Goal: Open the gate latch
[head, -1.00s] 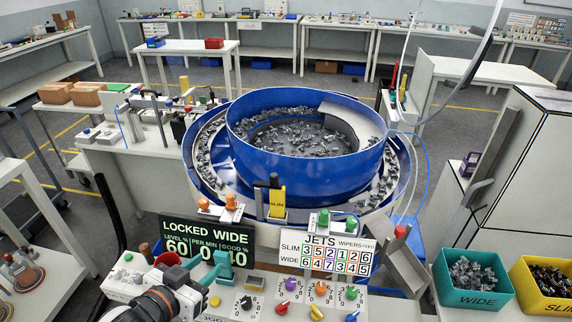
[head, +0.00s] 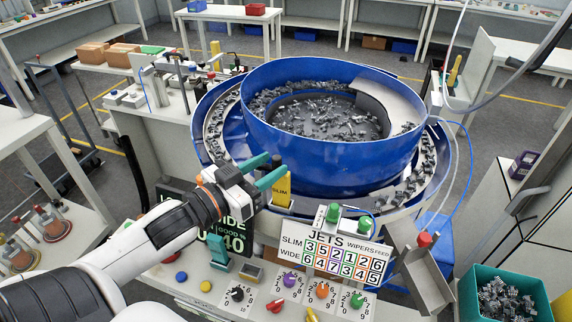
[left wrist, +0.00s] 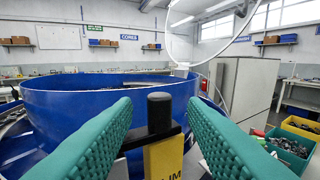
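A latch with a black upright knob (head: 277,161) and a yellow plate marked SLIM (head: 281,190) stands at the front rim of the blue bowl. My left gripper (head: 268,170) is open at it, teal fingers spread. In the left wrist view the black knob (left wrist: 160,112) stands upright between and beyond the two fingertips (left wrist: 157,108), with visible gaps on both sides. A dark bar crosses behind the knob, above the yellow plate (left wrist: 163,160). The dark WIDE display (head: 233,205) is partly hidden by my left gripper and arm. My right gripper is not in view.
The blue bowl (head: 310,165) holds many grey connectors. Green knobs (head: 333,212) and the JETS board (head: 330,250) stand right of the latch. Coloured dials (head: 322,291) line the panel below. A teal bin (head: 508,300) is at lower right.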

